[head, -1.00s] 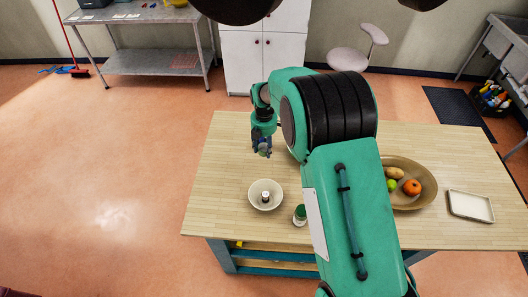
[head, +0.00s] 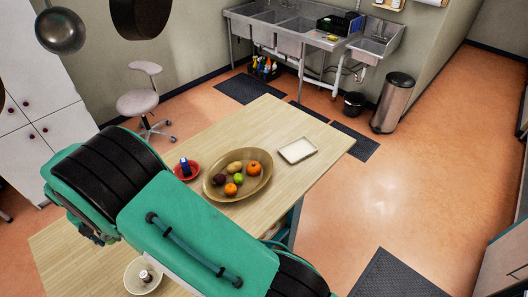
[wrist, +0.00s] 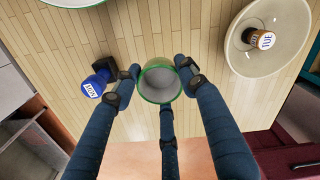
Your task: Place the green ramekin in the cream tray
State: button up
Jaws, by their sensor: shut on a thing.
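The green ramekin (wrist: 148,84) is between my gripper's fingers in the wrist view, its round opening facing the camera. My gripper (wrist: 160,76) is shut on it, with fingers at its left and right sides and a third below. In the head view my arm hides the ramekin and fingertips. The cream tray (head: 285,152) is a shallow rectangular tray with a pale inside, flat on the table's far right part. It looks empty and lies well to the right of my arm. It is not in the wrist view.
An oval brown bowl (head: 215,190) of fruit stands just left of the tray. A red dish (head: 178,173) with a blue item is beside it. A pale bowl (head: 132,284) holds a labelled jar, also in the wrist view (wrist: 240,62). A blue jar (wrist: 92,87) is left of my gripper.

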jog(key=r, duration=0.5)
jog(key=shift+w+d, duration=0.15)
jog(key=shift+w, duration=0.1)
jog(key=w+d+m, duration=0.4)
jog(key=w+d, duration=2.4)
jog(key=d, duration=0.4)
jog(key=w+d+m+b, duration=0.15)
jog(key=w+d, duration=0.25)
jog(key=d, duration=1.7)
jog(key=w+d+m, duration=0.2)
jog(key=w+d, duration=0.1)
jog(key=d, duration=1.9)
jog(key=f, duration=0.8)
jog(key=shift+a+f, duration=0.35)
jog(key=shift+f, duration=0.35)
jog(key=shift+w, duration=0.1)
